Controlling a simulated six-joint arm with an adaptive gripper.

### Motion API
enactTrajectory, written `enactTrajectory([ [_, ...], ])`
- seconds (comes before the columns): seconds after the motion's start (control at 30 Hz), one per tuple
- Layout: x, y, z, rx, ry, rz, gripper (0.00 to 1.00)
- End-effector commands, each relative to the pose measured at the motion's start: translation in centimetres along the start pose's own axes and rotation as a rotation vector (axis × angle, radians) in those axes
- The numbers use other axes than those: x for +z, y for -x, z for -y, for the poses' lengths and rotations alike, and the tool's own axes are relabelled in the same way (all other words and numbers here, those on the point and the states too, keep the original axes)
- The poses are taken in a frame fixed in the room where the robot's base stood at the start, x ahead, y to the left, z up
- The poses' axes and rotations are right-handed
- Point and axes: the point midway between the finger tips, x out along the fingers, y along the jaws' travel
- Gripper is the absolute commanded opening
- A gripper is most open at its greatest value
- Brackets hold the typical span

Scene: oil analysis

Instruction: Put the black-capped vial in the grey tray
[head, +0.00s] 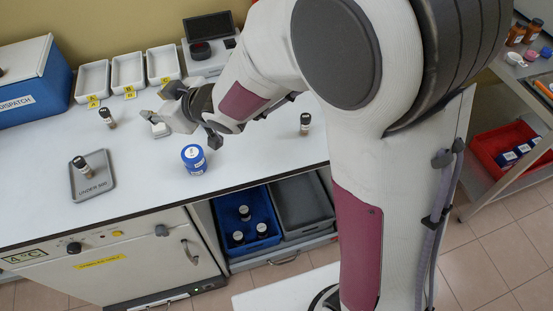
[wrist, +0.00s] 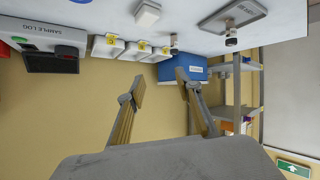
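Several black-capped vials show in the head view. One vial (head: 107,118) stands on the bench near the white trays, one vial (head: 82,167) stands on the grey tray (head: 101,185) at the left front, and one vial (head: 305,124) stands right of my gripper. My gripper (head: 166,105) is over the bench's middle, right of the first vial and apart from it. In the wrist view my gripper (wrist: 160,84) has its fingers spread with nothing between them. The grey tray (wrist: 244,12) and its vial (wrist: 231,36) show at the top of that view.
A blue-capped jar (head: 193,159) and a small white block (head: 159,129) are near my gripper. White trays (head: 127,70), a blue box (head: 32,90) and a device (head: 211,45) line the back. An open drawer holds a blue bin (head: 265,225) with vials and a grey bin (head: 303,203).

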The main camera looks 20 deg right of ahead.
Motion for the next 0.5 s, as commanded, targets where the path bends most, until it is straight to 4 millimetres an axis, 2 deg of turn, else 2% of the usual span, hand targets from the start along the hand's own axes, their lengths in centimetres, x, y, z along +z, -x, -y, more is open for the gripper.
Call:
enactTrajectory([
  [0.03,-0.1,1.2,-1.2,0.036,-0.008,0.014,0.35],
  [0.2,0.6,5.1,-4.7,0.145,-0.05,0.087,0.35],
  [0.5,2.7,12.8,-8.7,0.3,-0.152,0.214,0.35],
])
